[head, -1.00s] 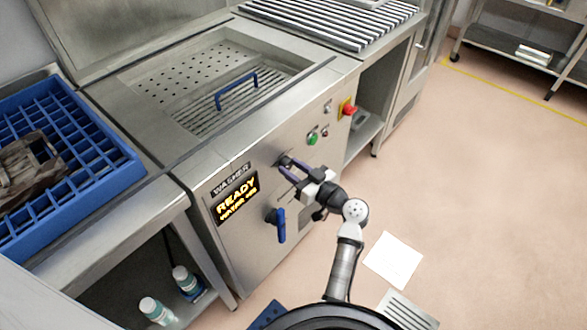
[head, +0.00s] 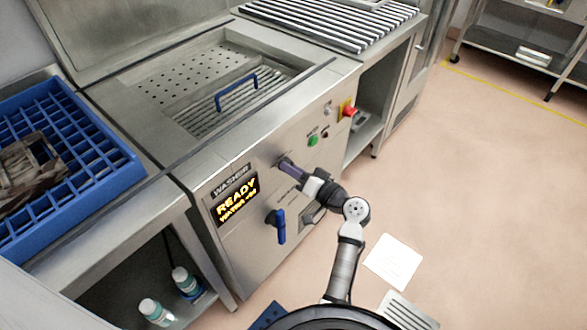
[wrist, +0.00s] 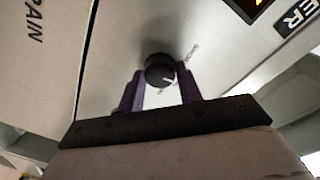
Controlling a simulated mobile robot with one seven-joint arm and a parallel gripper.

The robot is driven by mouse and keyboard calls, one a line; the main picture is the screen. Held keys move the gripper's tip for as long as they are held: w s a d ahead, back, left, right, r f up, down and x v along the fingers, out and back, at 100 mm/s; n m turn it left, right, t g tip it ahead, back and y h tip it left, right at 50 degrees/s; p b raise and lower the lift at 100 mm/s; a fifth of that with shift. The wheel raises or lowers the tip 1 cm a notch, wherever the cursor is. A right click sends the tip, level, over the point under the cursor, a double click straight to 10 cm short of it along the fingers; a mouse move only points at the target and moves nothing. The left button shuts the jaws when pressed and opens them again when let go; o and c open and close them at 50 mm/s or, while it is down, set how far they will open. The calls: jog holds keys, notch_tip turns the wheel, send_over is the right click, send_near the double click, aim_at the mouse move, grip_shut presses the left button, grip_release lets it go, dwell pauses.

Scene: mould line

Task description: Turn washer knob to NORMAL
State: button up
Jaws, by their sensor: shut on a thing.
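The washer (head: 262,258) has a steel front panel with a lit display (head: 236,200) reading READY. Its black round knob (wrist: 160,70) shows in the wrist view with a white pointer mark toward its lower right and small lettering beside it, too small to read surely. My gripper (wrist: 160,80) has its two purple fingers on either side of the knob, shut on it. In the head view my gripper (head: 286,163) reaches the panel right of the display and hides most of the knob.
A blue lever handle (head: 281,226) sits on the panel below my gripper. A green button (head: 313,141) and a red emergency button (head: 349,111) are farther right. A blue rack (head: 120,165) stands on the left table. The floor at right is mostly clear.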

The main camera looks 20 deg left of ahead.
jog(key=shift+m, duration=0.8)
jog(key=o, duration=1)
jog(key=b+v, duration=0.2)
jog(key=v, duration=1.2)
jog(key=shift+b, duration=0.4)
jog(key=shift+w+a+r, duration=0.1)
jog(key=shift+w, duration=0.05)
